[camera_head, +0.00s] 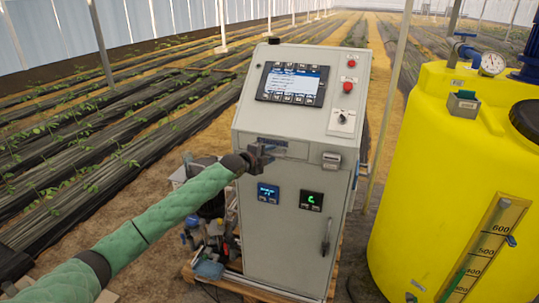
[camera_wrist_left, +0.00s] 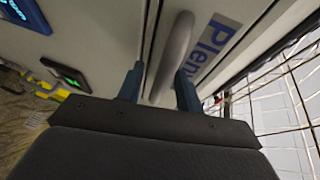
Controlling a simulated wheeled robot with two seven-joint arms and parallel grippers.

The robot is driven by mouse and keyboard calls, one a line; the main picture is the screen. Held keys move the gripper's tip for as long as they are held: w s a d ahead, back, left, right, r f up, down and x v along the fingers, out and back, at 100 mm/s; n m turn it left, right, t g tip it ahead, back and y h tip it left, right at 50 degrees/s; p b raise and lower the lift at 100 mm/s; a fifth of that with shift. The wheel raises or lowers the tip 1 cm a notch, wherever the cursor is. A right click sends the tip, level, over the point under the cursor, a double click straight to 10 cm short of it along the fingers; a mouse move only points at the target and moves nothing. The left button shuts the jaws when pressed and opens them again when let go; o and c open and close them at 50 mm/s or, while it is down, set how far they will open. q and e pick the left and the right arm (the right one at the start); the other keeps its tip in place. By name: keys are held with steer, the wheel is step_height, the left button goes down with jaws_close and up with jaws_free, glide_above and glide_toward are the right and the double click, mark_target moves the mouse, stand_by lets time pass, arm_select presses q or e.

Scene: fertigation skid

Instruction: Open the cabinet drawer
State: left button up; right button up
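The grey cabinet (camera_head: 285,230) stands in the middle of the head view. The drawer front (camera_head: 309,152) is the band below its sloped control panel and looks flush with the cabinet. My left gripper (camera_head: 265,155) is at the left part of this band and covers the handle there. In the left wrist view, the rounded grey handle (camera_wrist_left: 176,45) runs between the two fingers of my left gripper (camera_wrist_left: 160,90). The fingers are apart, with a visible gap on the left side of the handle; contact on the right is unclear. My right gripper is not in view.
A latch (camera_head: 331,160) sits at the band's right end, and a door handle (camera_head: 326,238) is lower down. A yellow tank (camera_head: 415,190) stands close on the right. Pumps and pipes (camera_head: 210,240) crowd the cabinet's lower left. Crop rows lie behind.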

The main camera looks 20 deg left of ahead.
arm_select(q)
steer(key=shift+c, duration=0.5)
jaws_close()
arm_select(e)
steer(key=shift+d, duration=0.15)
arm_select(q)
steer(key=shift+s, duration=0.1)
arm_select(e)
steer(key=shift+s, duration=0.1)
arm_select(q)
steer(key=s, duration=1.9)
steer(key=shift+s+a, duration=0.15)
steer(key=shift+a, duration=0.2)
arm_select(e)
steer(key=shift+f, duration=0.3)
arm_select(q)
steer(key=shift+o, duration=0.5)
jaws_free()
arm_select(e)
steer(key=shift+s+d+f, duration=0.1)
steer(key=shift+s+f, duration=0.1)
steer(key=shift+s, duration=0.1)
